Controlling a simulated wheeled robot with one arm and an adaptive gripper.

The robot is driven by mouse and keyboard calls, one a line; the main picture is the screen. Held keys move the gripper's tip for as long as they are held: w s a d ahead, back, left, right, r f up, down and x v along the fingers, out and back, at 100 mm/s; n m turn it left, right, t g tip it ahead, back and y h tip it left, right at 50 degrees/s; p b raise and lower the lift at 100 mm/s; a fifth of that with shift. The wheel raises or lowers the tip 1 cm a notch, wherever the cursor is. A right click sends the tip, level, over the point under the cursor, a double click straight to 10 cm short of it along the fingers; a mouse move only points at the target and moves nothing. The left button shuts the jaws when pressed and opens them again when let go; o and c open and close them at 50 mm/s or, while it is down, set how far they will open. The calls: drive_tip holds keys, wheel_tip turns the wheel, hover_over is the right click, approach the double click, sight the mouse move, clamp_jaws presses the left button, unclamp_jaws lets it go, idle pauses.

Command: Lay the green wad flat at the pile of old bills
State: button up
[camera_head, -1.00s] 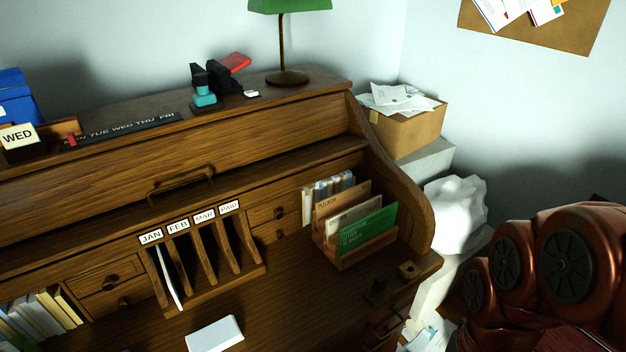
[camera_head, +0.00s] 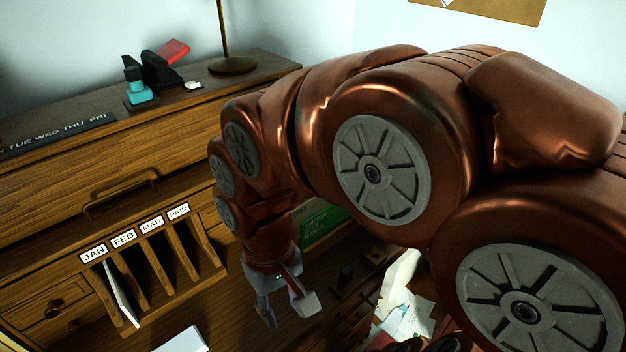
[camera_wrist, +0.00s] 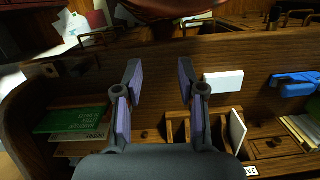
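The green wad (camera_head: 318,225) stands upright in the wooden letter holder on the desk, mostly hidden behind my arm in the head view. In the wrist view the green wad (camera_wrist: 75,120) shows at the left, in front of other cards. My gripper (camera_head: 288,312) hangs over the desktop with its fingers apart. In the wrist view my gripper (camera_wrist: 160,84) is open and empty, to the right of the green wad and apart from it. Loose papers (camera_head: 412,312) lie low beside the desk's right end; I cannot tell whether they are the old bills.
Labelled slots (camera_head: 150,250) hold one white sheet. A lamp (camera_head: 232,65) and a stapler-like black object (camera_head: 160,70) stand on the desk top. Small dark items sit at the desktop's right end.

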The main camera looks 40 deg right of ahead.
drive_tip(key=w+d+m+b, duration=0.2)
drive_tip(key=w+d+m, duration=0.25)
drive_tip(key=w, duration=0.65)
drive_tip(key=m+t+y+b, duration=0.2)
drive_tip(key=m, duration=1)
hover_over(331, 207)
drive_tip(key=d, duration=0.1)
drive_tip(key=f, duration=0.6)
drive_tip(key=shift+w+d, duration=0.15)
drive_tip(key=shift+w, duration=0.1)
drive_tip(key=shift+d+m, duration=0.2)
drive_tip(key=shift+m, duration=0.05)
drive_tip(key=shift+s+f, duration=0.1)
drive_tip(key=shift+f, duration=0.15)
drive_tip(key=shift+a+f+p, duration=0.2)
drive_tip(key=shift+f, duration=1)
drive_tip(key=shift+a+f+p, duration=0.15)
drive_tip(key=shift+f+p, duration=0.05)
drive_tip(key=shift+f, duration=1)
drive_tip(key=shift+a+f+p, duration=0.2)
drive_tip(key=shift+f, duration=1)
